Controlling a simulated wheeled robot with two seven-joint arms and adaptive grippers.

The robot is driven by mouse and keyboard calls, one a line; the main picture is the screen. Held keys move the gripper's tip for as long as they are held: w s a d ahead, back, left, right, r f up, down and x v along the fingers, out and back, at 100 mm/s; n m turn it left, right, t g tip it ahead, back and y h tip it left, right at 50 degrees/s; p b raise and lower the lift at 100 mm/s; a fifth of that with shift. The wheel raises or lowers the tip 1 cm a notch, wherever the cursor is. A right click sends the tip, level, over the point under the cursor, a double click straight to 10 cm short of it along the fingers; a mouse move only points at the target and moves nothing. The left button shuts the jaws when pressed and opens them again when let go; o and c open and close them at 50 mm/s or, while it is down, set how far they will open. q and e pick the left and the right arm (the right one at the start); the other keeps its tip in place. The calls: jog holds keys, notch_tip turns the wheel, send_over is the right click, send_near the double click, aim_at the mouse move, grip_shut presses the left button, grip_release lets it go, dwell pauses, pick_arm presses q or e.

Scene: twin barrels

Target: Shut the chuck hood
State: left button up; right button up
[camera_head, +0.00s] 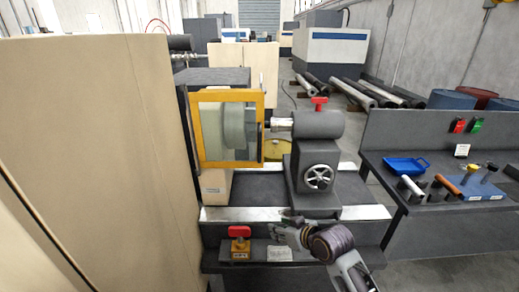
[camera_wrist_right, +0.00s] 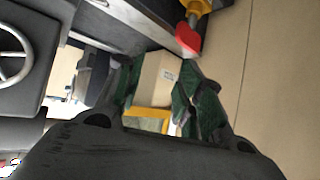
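The chuck hood (camera_head: 259,128) is a yellow-framed clear panel, upright in front of the grey chuck (camera_head: 238,125), which shows through the pane. I cannot tell how far it is closed. My right gripper (camera_head: 284,229) is low in front of the lathe bed, below and to the right of the hood and apart from it. In the wrist view the green-padded fingers of the right gripper (camera_wrist_right: 160,92) are spread with nothing held between them. A yellow part shows beyond them in that view. My left gripper is not in view.
The tailstock (camera_head: 318,150) with its handwheel (camera_head: 318,177) stands right of the hood. A red-topped yellow switch box (camera_head: 240,247) is on the front ledge, left of my right gripper. A beige cabinet (camera_head: 90,150) blocks the left. A tool bench (camera_head: 440,190) stands right.

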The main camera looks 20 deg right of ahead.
jog(key=w+d+r+t+y, duration=0.1)
jog(key=w+r+t, duration=0.2)
jog(key=r, duration=0.7)
jog(key=w+d+r+t+y, duration=0.1)
jog(key=w+d+r+t, duration=0.1)
jog(key=w+r, duration=0.4)
notch_tip(320, 180, up, 5)
jog(key=shift+w+d+r+n+t, duration=0.2)
jog(key=shift+w+n+t, duration=0.1)
jog(key=shift+t, duration=0.6)
jog(key=shift+p+x, duration=1.5)
jog(key=shift+x, duration=5.4)
jog(key=shift+a, duration=0.1)
grip_shut()
